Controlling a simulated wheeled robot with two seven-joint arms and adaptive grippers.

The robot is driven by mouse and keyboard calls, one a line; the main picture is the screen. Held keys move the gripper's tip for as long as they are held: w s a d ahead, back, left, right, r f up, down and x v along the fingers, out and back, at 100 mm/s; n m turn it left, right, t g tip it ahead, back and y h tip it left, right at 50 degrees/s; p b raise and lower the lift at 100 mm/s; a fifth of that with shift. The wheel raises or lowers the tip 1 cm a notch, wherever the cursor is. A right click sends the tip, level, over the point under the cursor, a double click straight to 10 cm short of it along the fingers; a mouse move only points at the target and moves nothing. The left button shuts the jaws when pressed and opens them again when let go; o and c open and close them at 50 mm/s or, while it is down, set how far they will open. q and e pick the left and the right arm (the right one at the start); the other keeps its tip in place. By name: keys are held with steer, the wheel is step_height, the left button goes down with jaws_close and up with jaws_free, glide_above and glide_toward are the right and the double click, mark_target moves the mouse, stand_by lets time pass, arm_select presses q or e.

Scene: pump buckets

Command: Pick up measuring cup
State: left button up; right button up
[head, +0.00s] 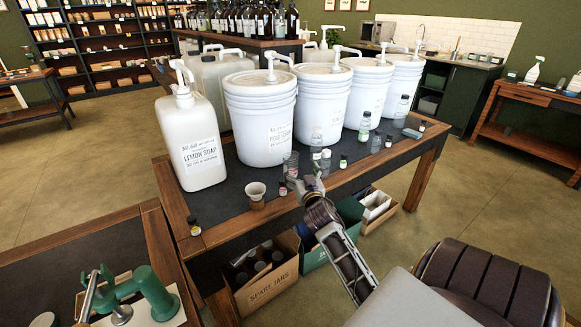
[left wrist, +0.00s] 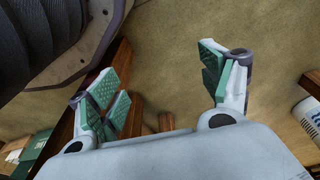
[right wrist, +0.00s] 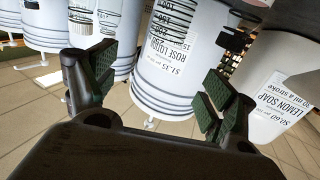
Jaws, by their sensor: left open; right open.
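The clear measuring cup (head: 291,163) stands on the dark table top in front of the white buckets, beside small bottles. In the right wrist view, its graduated wall (right wrist: 178,14) shows at the top, cut by the frame edge, beyond the gap between my fingers. My right gripper (head: 309,188) is at the table's front edge, just right of and nearer than the cup. In its own view this gripper (right wrist: 158,78) is open and empty. My left gripper (left wrist: 163,85) is open and empty over the floor, away from the cup; I cannot make it out in the head view.
Large pump buckets (head: 263,120) stand behind the cup. A lemon soap jug (head: 190,140) is at left. A funnel-topped small bottle (head: 256,192) stands left of the gripper. Small bottles (head: 363,127) stand at right. Boxes (head: 265,278) are below. A green device (head: 150,290) is on the near-left table.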

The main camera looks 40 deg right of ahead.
mark_target(293, 160)
steer(key=shift+w, duration=0.1)
steer(key=shift+b+x, duration=0.4)
steer(key=shift+x, duration=3.85)
arm_select(q)
steer(key=shift+w+d+r, duration=0.15)
steer(key=shift+d+r, duration=0.05)
steer(key=shift+r, duration=0.45)
steer(key=shift+w+d+r, duration=0.1)
steer(key=shift+d+r, duration=0.05)
steer(key=shift+r, duration=0.45)
arm_select(e)
steer(key=shift+f, duration=0.15)
arm_select(q)
steer(key=shift+s+f, duration=0.15)
steer(key=shift+s, duration=0.1)
arm_select(e)
steer(key=w, duration=0.2)
steer(key=w+d+f+b, duration=0.1)
steer(key=shift+f, duration=0.1)
arm_select(q)
steer(key=shift+w+d+r, duration=0.1)
steer(key=shift+d+r, duration=0.1)
steer(key=shift+r, duration=0.75)
steer(key=shift+w+d+r, duration=0.1)
steer(key=shift+d+r, duration=0.1)
steer(key=shift+r, duration=0.75)
arm_select(e)
steer(key=shift+x, duration=1.05)
